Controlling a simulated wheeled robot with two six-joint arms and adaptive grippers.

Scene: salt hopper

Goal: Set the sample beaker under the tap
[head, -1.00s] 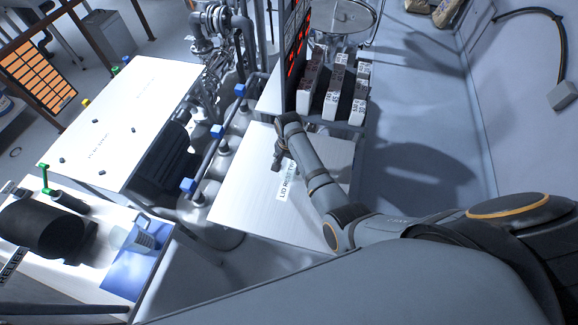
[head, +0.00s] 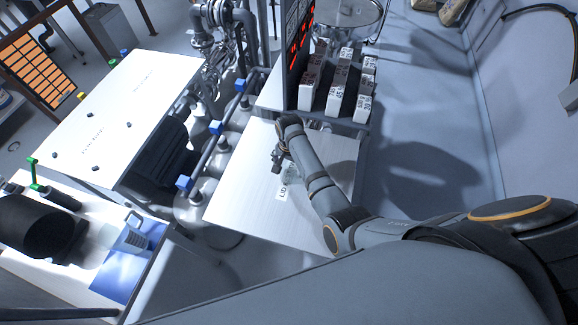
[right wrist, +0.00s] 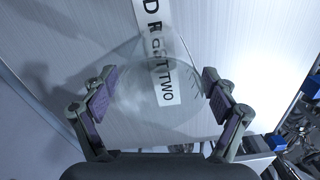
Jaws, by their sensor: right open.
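A green lever (head: 35,172), which seems to belong to the tap, is farther left beside a black drum (head: 35,228); the outlet cannot be made out. My left gripper is not in view.
A pipe with blue valve handles (head: 216,128) runs between this panel and the white table (head: 125,100).

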